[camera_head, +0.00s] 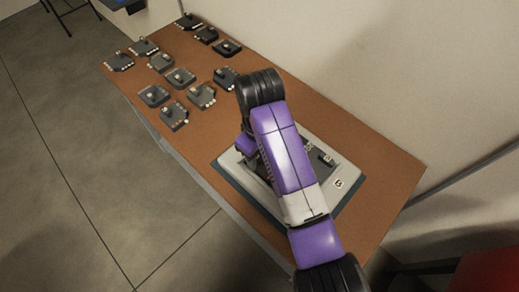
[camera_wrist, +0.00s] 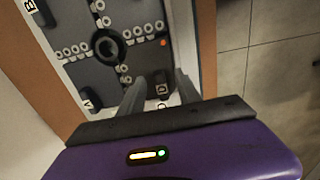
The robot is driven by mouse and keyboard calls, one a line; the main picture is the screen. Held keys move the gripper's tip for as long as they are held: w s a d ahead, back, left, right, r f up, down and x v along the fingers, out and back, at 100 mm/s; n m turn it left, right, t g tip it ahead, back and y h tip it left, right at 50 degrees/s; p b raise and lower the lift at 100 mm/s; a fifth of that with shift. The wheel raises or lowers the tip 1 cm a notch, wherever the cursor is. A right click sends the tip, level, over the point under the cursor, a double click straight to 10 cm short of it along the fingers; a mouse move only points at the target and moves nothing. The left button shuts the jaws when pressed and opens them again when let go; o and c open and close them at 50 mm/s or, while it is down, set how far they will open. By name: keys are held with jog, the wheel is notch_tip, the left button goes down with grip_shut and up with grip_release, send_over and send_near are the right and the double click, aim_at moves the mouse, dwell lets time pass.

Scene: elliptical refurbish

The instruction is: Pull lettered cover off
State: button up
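A pale board with a dark panel lies under my arm on the table. Its rim shows in the head view (camera_head: 232,166) and the panel in the wrist view (camera_wrist: 95,68). In the wrist view, dark lettered pieces sit near the panel's corners: one marked B (camera_wrist: 40,12), one seemingly A (camera_wrist: 90,101), and one seemingly D (camera_wrist: 161,88). My gripper (camera_wrist: 160,82) is open, its two fingers apart on either side of the D piece. Whether they touch it I cannot tell. In the head view my arm hides the fingers and much of the board.
The panel holds a black ring (camera_wrist: 108,47) and rows of pale round pieces. Several dark small devices (camera_head: 181,77) stand on the brown table's (camera_head: 120,84) far half. A wall (camera_head: 400,60) runs along the right side. Bare floor lies left.

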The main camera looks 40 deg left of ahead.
jog(key=shift+f, duration=0.1)
jog(key=c, duration=0.8)
grip_shut()
dwell(1.3)
